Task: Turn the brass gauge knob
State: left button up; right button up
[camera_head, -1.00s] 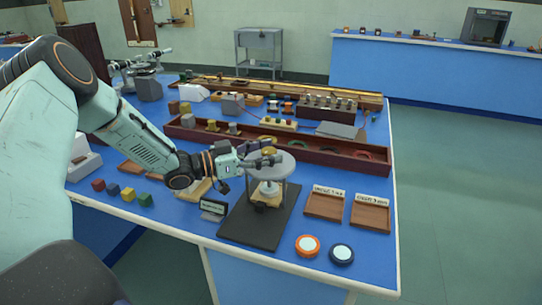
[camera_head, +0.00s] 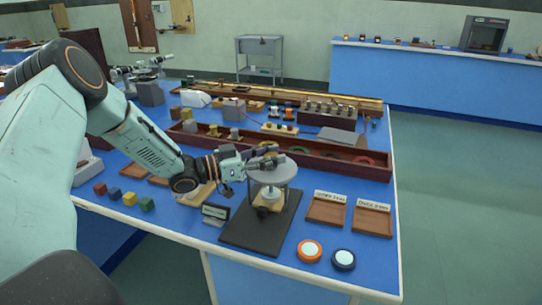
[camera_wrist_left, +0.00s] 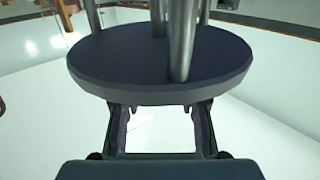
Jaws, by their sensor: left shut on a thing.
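In the left wrist view the disc hides the fingertips and the knob. My right gripper is not in view.
A long red-brown tray (camera_head: 215,144) with rings and weights lies behind the gauge. Two wooden trays (camera_head: 325,212) (camera_head: 372,222) stand to the right. Orange (camera_head: 309,250) and dark (camera_head: 343,259) round buttons sit in front. Several coloured cubes (camera_head: 129,199) and a small sign (camera_head: 214,213) are left.

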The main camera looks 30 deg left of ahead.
pick_arm(q)
jog(key=shift+c, duration=0.8)
